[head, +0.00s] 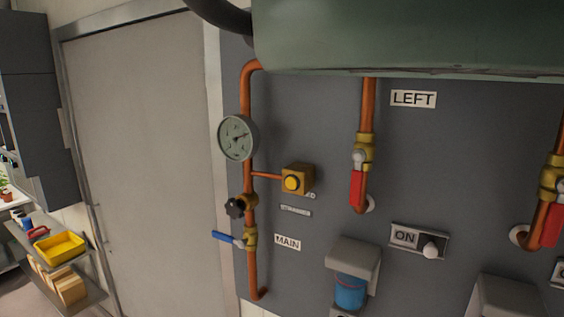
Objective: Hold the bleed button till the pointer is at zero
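A round pressure gauge (237,138) with a pale face is mounted on the copper pipe at the left of the grey panel. Its pointer reaches toward the right side of the dial; the scale figures are too small to read. A yellow round button (292,183) sits on the front of a brass block (305,175), which a short copper branch joins to the pipe below the gauge. It looks like the bleed button, but the small label under it is not legible. My gripper is not in view, and nothing touches the button.
Below are a black knob (235,208) and a blue lever (226,237) near a MAIN label (288,242). A red-handled valve (357,187) hangs right, by the LEFT label (413,99). A green tank (410,35) overhangs the panel. A grey housing (355,253) juts out below.

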